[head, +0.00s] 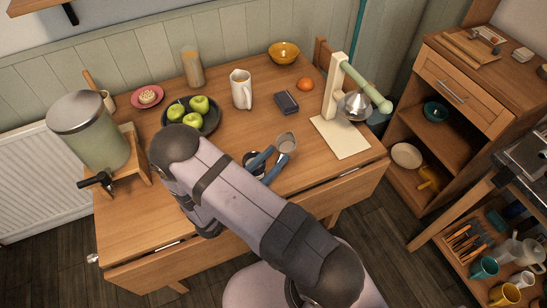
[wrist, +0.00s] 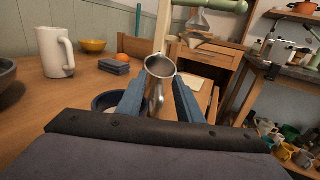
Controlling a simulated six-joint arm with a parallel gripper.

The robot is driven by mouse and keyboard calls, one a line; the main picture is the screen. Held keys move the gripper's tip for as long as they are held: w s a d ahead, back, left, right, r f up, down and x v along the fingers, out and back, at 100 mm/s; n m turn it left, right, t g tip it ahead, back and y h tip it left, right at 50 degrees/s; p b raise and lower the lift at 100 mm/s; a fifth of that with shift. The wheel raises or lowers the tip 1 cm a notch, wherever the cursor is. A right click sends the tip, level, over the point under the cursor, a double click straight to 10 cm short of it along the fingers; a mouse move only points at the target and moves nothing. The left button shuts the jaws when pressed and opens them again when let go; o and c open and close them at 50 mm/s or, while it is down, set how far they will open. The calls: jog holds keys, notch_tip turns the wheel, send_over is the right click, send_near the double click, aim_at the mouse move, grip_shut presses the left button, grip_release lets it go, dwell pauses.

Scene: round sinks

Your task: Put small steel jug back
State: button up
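The small steel jug (head: 286,142) is between the tips of my gripper's blue fingers (head: 272,160), over the front middle of the wooden table. In the wrist view the jug (wrist: 160,72) shows its open rim, with its handle towards the camera. The blue fingers of my gripper (wrist: 160,92) lie along both sides of it and appear closed on its body. The jug's base is hidden, so I cannot tell whether it touches the table.
A press with a cream base (head: 340,139) is at right.

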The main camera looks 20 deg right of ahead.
jog(key=shift+b+v, duration=0.9)
jog(key=shift+v, duration=2.7)
jog(key=shift+s+d+r+m+g, duration=0.25)
jog(key=shift+d+m+g, duration=0.15)
jog(key=shift+g, duration=0.1)
jog(key=s+d+r+m+g+y+p, duration=0.2)
jog(key=s+d+m+g+y, duration=0.1)
jog(key=s+m+g, duration=0.25)
jog(key=s+d+r+m+g+y+p, duration=0.2)
jog(key=s+m+g+y, duration=0.1)
jog(key=s+m+g, duration=0.25)
jog(key=a+r+m+t+y+p, duration=0.3)
jog(key=a+r+m+y, duration=0.2)
jog(key=m+y, duration=0.5)
jog(key=shift+a+r+m+t, duration=0.35)
jog(key=shift+a+m+t, duration=0.05)
jog(key=shift+a+m, duration=0.4)
jog(key=shift+w+r+p, duration=0.1)
jog(key=shift+w+p, duration=0.05)
jog(key=shift+p, duration=0.15)
